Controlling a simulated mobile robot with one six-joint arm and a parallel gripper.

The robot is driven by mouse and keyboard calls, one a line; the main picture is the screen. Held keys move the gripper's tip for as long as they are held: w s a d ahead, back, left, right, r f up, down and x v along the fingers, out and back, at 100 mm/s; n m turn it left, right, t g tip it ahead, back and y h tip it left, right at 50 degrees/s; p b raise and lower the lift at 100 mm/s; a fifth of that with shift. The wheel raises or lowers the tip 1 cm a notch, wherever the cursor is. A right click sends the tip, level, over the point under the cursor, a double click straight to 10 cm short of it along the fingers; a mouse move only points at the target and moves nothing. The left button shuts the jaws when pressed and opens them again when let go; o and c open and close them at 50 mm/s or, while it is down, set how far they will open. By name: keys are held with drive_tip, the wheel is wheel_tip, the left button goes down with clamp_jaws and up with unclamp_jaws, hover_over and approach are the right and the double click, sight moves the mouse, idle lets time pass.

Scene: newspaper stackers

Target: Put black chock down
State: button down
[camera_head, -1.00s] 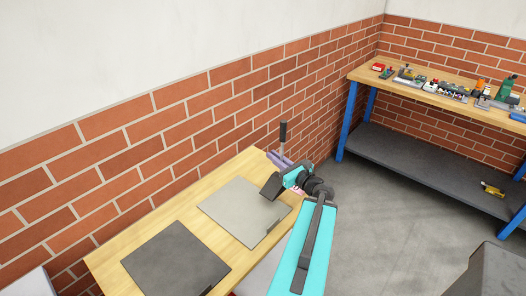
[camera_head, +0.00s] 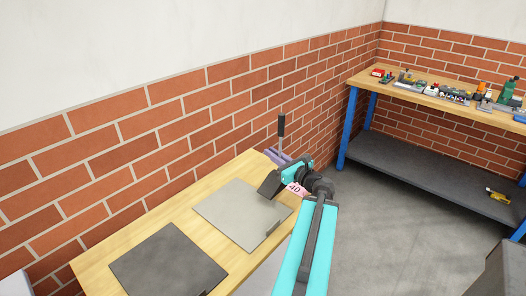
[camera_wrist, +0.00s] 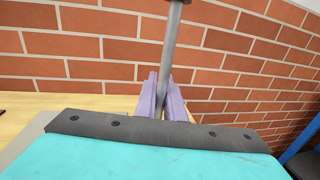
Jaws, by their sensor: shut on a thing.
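The black chock (camera_head: 281,126) shows as an upright thin rod with a black upper part. It stands between the lilac fingers of my gripper (camera_head: 277,156), near the far end of the wooden table (camera_head: 180,207). In the wrist view, the two lilac fingers of my gripper (camera_wrist: 161,98) are shut on its grey shaft (camera_wrist: 171,45), which leans slightly to the right. Its lower end is hidden behind the fingers and the dark wrist plate, so I cannot tell whether it touches the table.
A light grey square plate (camera_head: 240,212) and a dark grey one (camera_head: 167,265) lie on the table. A brick wall (camera_head: 200,115) runs close behind it. A blue-legged workbench (camera_head: 410,90) with small items stands at the back right. The floor between is clear.

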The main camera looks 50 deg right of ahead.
drive_tip(key=w+d+f, duration=0.1)
drive_tip(key=w+d, duration=0.7)
drive_tip(key=w, duration=0.2)
drive_tip(key=shift+w+d+b, duration=0.15)
drive_tip(key=shift+w+b, duration=0.1)
drive_tip(key=shift+b, duration=0.1)
idle(0.4)
drive_tip(key=shift+f, duration=0.1)
drive_tip(key=shift+f+p, duration=0.55)
drive_tip(key=shift+f, duration=1.3)
drive_tip(key=c, duration=1.8)
unclamp_jaws()
drive_tip(key=shift+c, duration=0.2)
drive_tip(key=b+v, duration=0.2)
drive_tip(key=v, duration=1)
drive_tip(key=shift+b, duration=0.4)
